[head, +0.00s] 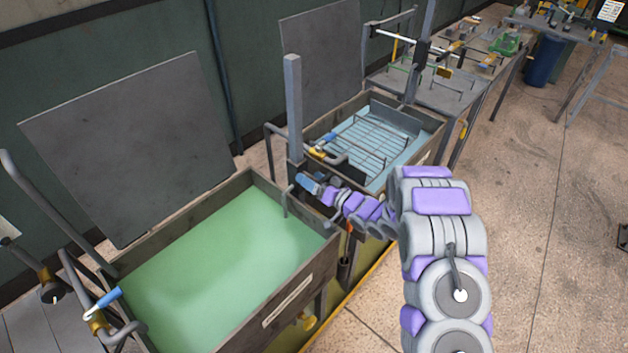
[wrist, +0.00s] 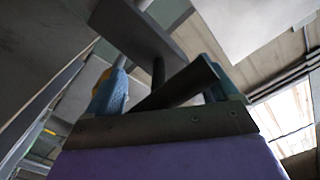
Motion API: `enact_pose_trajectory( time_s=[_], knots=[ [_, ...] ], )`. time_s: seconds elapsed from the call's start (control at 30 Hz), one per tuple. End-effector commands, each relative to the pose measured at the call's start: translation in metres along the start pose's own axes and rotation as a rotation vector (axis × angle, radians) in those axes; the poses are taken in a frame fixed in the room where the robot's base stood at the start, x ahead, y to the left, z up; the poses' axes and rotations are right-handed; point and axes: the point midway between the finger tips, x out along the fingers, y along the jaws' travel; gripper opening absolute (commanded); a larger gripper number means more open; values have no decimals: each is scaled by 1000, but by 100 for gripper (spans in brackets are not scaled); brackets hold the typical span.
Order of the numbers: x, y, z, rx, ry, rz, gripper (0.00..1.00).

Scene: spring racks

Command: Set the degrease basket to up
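Two open tanks stand side by side in the head view, with labels I cannot read. The near left tank (head: 262,185) holds cloudy green liquid; no basket shows in it. The right tank (head: 437,128) holds bluish liquid and a wire basket (head: 352,130) near its top. I cannot tell which is the degrease tank. A grey post (head: 293,95) rises between them. My gripper (head: 308,183) is at the post's lower part, by the left tank's far right corner. In the wrist view, blue parts flank a dark bar (wrist: 175,90); whether my gripper (wrist: 165,88) grips it is unclear.
A blue-and-yellow lever (head: 322,147) is by the right tank; another (head: 103,305) is at the left tank's front corner. Grey lids (head: 130,145) stand raised behind. A workbench (head: 450,95) stands beyond. Open floor (head: 540,220) is at right.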

Motion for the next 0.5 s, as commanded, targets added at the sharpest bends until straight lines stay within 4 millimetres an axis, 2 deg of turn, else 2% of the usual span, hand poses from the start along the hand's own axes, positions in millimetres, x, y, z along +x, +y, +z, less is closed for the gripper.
enact_pose_trajectory(
  time_s=[0.07, 0.5],
  knots=[
    [-1, 0, 2, 1, -4, -3, 76],
    [-4, 4, 2, 1, -4, 2, 34]
  ],
)
